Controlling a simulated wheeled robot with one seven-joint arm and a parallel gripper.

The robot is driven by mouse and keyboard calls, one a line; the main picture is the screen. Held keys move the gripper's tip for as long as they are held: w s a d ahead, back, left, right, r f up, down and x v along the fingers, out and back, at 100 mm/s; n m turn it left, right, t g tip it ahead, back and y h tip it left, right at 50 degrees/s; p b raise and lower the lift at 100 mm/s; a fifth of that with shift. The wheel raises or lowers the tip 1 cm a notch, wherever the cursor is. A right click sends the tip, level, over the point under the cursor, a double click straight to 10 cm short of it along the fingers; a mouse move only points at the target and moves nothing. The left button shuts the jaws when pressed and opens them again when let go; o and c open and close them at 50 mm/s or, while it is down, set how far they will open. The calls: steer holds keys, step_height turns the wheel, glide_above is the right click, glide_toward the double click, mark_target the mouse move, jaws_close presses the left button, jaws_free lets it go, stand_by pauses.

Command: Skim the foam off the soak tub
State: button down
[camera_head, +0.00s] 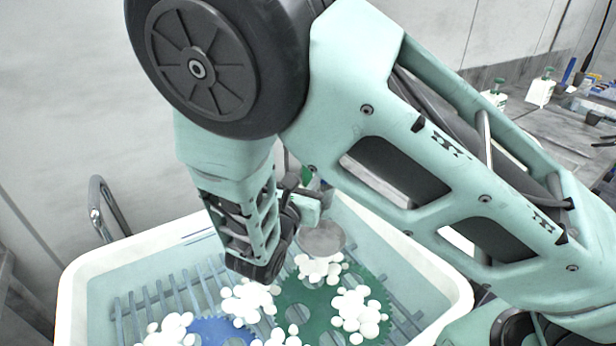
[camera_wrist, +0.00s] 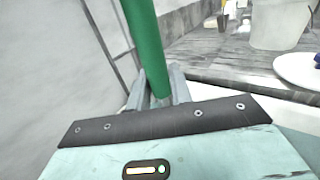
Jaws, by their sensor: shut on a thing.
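The white soak tub (camera_head: 78,288) fills the lower part of the head view. Several clumps of white foam (camera_head: 359,312) lie in it, over a green toothed disc (camera_head: 292,296), a blue disc (camera_head: 208,328) and a slatted rack. My gripper (camera_wrist: 160,90) is shut on the green handle (camera_wrist: 145,42) of a skimmer in the wrist view. In the head view the skimmer's round grey head (camera_head: 322,238) is over the back of the tub, just behind a foam clump (camera_head: 318,267). Whether it touches the foam is unclear. My arm hides part of the tub.
A metal rail (camera_head: 104,208) stands behind the tub at the left. A grey bench (camera_head: 562,135) at the upper right carries white bottles (camera_head: 541,90) with green caps and other small items. A pale wall lies behind the tub.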

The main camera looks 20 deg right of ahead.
steer(key=shift+f+b, duration=3)
steer(key=shift+f, duration=2.35)
steer(key=s+d+p, duration=0.2)
steer(key=s, duration=1.1)
steer(key=shift+s+d, duration=0.4)
steer(key=shift+a+r, duration=0.1)
steer(key=shift+a, duration=0.05)
steer(key=s+a+p, duration=0.1)
steer(key=s+a, duration=0.2)
steer(key=a, duration=1.4)
steer(key=shift+s+a, duration=0.2)
steer(key=w+a, duration=0.2)
steer(key=w, duration=1.1)
steer(key=shift+w+a+b, duration=0.35)
steer(key=shift+w+b, duration=0.05)
